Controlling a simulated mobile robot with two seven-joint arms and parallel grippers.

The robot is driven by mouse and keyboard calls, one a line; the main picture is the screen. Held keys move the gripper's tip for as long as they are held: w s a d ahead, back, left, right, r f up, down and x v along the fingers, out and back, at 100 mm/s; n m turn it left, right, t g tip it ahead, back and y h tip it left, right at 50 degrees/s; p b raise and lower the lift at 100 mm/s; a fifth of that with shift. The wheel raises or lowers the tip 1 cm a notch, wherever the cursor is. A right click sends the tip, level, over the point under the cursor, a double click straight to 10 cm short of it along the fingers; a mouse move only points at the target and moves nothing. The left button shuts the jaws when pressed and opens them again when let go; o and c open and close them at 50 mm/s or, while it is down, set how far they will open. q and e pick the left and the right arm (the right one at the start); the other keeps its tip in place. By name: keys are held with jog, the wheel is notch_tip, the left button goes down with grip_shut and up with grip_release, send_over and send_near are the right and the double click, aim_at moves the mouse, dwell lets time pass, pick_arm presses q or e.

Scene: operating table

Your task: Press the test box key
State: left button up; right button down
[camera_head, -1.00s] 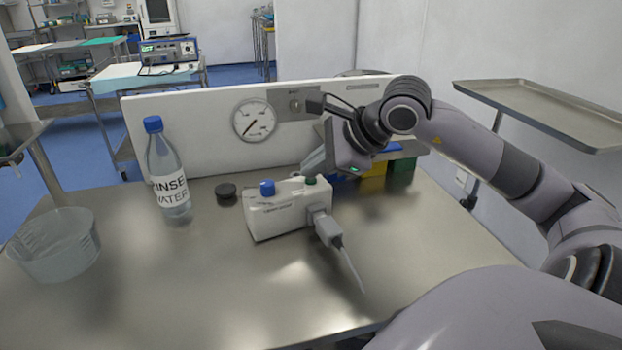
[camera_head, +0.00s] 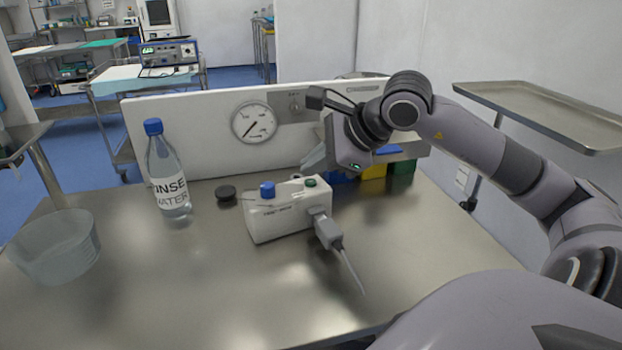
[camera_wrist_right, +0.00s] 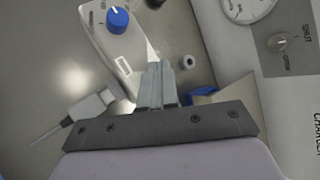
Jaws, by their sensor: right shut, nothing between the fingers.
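The white test box (camera_head: 280,219) stands on the steel table, with a blue knob (camera_head: 267,189) and a small green key (camera_head: 311,183) on top. A grey plug with a cable (camera_head: 329,232) sits in its right end. My right gripper (camera_head: 312,162) is shut and empty, its fingertips above and behind the green key and apart from the box. In the right wrist view the closed fingers (camera_wrist_right: 159,68) point past the box (camera_wrist_right: 118,45), and the green key cannot be made out there. My left gripper is out of view.
A rinse water bottle (camera_head: 168,172), a clear bowl (camera_head: 58,246) and a black cap (camera_head: 225,192) stand to the left. A white panel with a gauge (camera_head: 254,121) stands behind. Coloured bins (camera_head: 373,172) sit under my right wrist. The table's front is clear.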

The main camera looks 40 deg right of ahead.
aim_at(315, 183)
jog(key=shift+r+p, duration=2.15)
jog(key=shift+r, duration=0.85)
